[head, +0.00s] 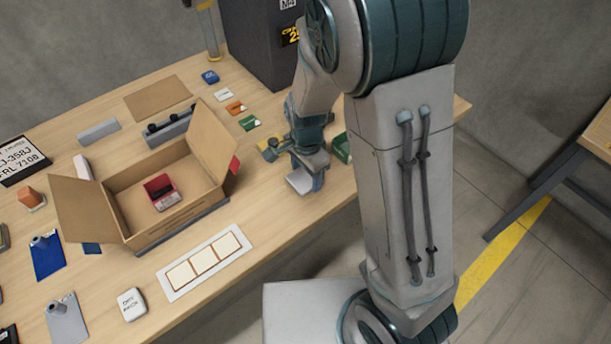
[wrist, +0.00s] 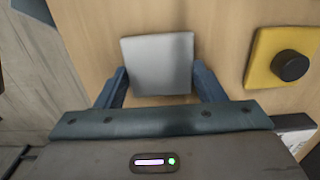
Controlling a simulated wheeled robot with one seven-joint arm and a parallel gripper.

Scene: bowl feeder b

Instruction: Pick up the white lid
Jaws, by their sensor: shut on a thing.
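The white lid (wrist: 158,62) is a flat, pale grey-white square between my gripper's two blue fingers in the wrist view. My gripper (wrist: 161,84) is shut on it, with one finger at each side. In the head view the lid (head: 298,185) shows under my gripper (head: 309,177), near the table's front edge. My arm and gripper hide part of it there. I cannot tell whether it touches the table or is just above it.
A yellow block with a black knob (wrist: 263,62) lies right of the lid in the wrist view. A green item (head: 342,148) is close behind my gripper.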

